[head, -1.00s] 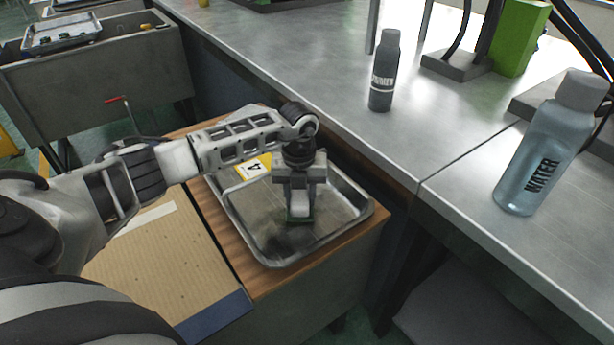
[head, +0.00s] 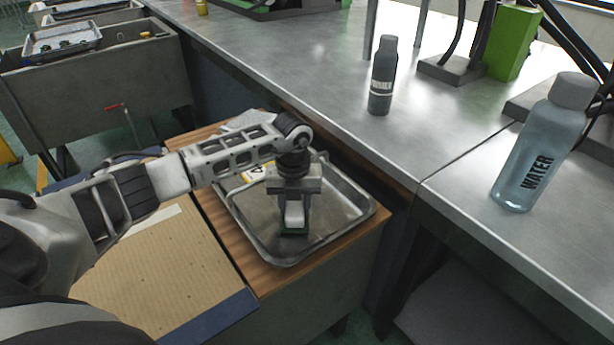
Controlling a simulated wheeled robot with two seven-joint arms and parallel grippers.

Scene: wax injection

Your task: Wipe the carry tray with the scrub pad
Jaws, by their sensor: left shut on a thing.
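The carry tray (head: 350,207) is a shallow metal tray with a raised rim, lying on a wooden top beside the long metal bench. My left gripper (head: 294,222) points down inside the tray, near its middle. The pad is at or very close to the tray floor; exact contact cannot be told. A yellow label (head: 254,174) at the tray's far left is partly hidden by my arm. My right gripper is not in view.
The metal bench (head: 330,90) runs along the right, holding a dark bottle (head: 382,76), a clear water bottle (head: 543,145) and a green block (head: 513,42). A brown corrugated board (head: 165,270) with blue edging lies left of the tray. A grey sink (head: 100,85) stands at the back left.

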